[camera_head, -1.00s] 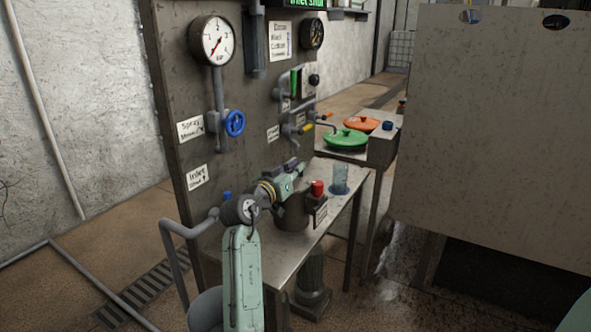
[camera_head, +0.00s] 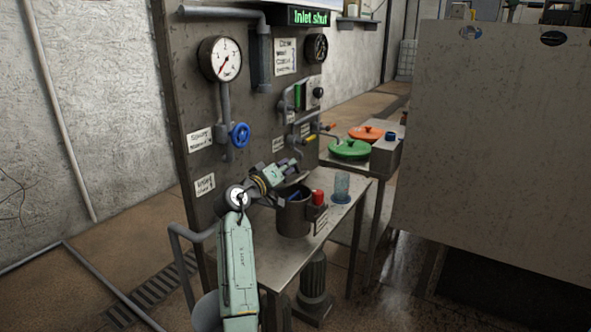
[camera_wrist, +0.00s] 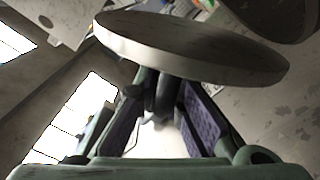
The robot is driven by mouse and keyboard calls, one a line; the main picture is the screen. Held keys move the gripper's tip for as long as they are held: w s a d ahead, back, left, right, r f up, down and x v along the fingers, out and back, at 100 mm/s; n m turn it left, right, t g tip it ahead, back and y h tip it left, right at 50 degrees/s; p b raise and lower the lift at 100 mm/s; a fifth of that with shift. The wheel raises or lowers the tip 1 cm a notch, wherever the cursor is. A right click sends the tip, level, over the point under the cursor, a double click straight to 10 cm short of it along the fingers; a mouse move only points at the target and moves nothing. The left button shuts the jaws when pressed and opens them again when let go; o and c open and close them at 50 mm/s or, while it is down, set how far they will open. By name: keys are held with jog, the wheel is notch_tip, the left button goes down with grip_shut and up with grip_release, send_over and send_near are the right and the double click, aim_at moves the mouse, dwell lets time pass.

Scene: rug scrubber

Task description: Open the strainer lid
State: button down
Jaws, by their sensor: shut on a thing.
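The strainer pot (camera_head: 292,217), a dark cylinder, stands on the metal bench. Its top looks open, with something blue inside. My gripper (camera_head: 290,165) is above the pot's back left in the head view. In the wrist view a round, pale-rimmed disc, which looks like the strainer lid (camera_wrist: 190,55), fills the top of the picture. My gripper (camera_wrist: 158,100) is shut on a dark stem or handle at the lid, between its purple pads. The lid is hard to make out in the head view. The exact grip is partly hidden.
A red knob (camera_head: 318,197) and a clear blue-tinted cup (camera_head: 341,187) are right of the pot on the bench (camera_head: 325,228). A panel with a gauge (camera_head: 220,59) and blue valve wheel (camera_head: 240,135) rises behind. Green (camera_head: 349,149) and orange lids sit farther back.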

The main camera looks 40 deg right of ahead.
jog(key=w+n, duration=0.1)
jog(key=r+n+p, duration=0.1)
jog(key=shift+w+a+n, duration=0.2)
jog(key=shift+w+n, duration=0.15)
jog(key=shift+n, duration=0.05)
jog(key=w+n, duration=0.1)
jog(key=n, duration=0.1)
jog(key=shift+w+a+n+p, duration=0.3)
jog(key=shift+w+a+p, duration=0.05)
jog(key=shift+w+p, duration=0.05)
jog(key=shift+w+a+f+n, duration=0.1)
jog(key=shift+w+a+n, duration=0.25)
jog(key=shift+w+n, duration=0.35)
jog(key=shift+w+a+f+n, duration=0.1)
jog(key=shift+w+a+n, duration=0.2)
jog(key=shift+w+n, duration=0.35)
jog(key=shift+w, duration=0.15)
jog(key=c, duration=1.8)
grip_release()
jog(key=shift+d, duration=0.15)
jog(key=shift+o, duration=0.6)
jog(key=shift+f, duration=0.1)
jog(key=shift+a, duration=0.2)
